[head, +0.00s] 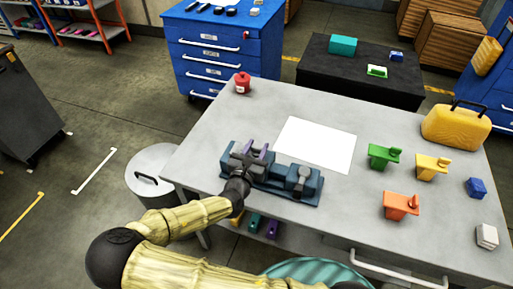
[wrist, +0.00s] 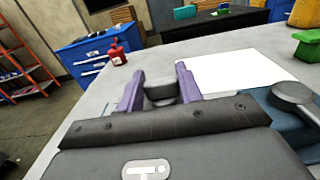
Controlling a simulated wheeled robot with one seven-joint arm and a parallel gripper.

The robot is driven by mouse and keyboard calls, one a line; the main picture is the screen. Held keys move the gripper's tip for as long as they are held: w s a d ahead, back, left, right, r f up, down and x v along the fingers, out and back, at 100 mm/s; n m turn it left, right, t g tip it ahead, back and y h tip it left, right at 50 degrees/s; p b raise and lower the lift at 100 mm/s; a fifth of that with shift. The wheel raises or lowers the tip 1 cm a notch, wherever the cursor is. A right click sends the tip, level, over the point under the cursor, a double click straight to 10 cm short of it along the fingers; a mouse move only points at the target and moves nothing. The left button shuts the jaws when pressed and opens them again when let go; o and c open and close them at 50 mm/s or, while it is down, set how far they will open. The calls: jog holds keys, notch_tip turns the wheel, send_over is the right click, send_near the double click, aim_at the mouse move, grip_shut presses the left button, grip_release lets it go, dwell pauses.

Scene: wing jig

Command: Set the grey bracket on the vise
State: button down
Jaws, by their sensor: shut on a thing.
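The blue vise (head: 275,184) stands on the near left part of the grey workbench, with a grey rounded part on its right end; that end also shows at the right of the wrist view (wrist: 285,115). My gripper (wrist: 160,85) has purple fingers and is shut on the grey bracket (wrist: 160,91), of which a dark rounded top shows between the fingers. In the head view my gripper (head: 249,153) is over the left part of the vise. The bracket's lower part is hidden, so I cannot tell whether it touches the vise.
A white sheet (head: 316,145) lies behind the vise. A red can (head: 242,83) stands at the back left corner. Green (head: 384,156), yellow (head: 430,167) and orange (head: 401,205) pieces, a yellow case (head: 455,128) and a blue block (head: 476,187) are on the right.

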jog(key=c, duration=0.9)
grip_release()
jog(key=shift+c, duration=0.2)
jog(key=shift+r, duration=0.1)
jog(key=b+v, duration=0.1)
jog(key=v, duration=1.1)
jog(key=shift+s+r, duration=0.1)
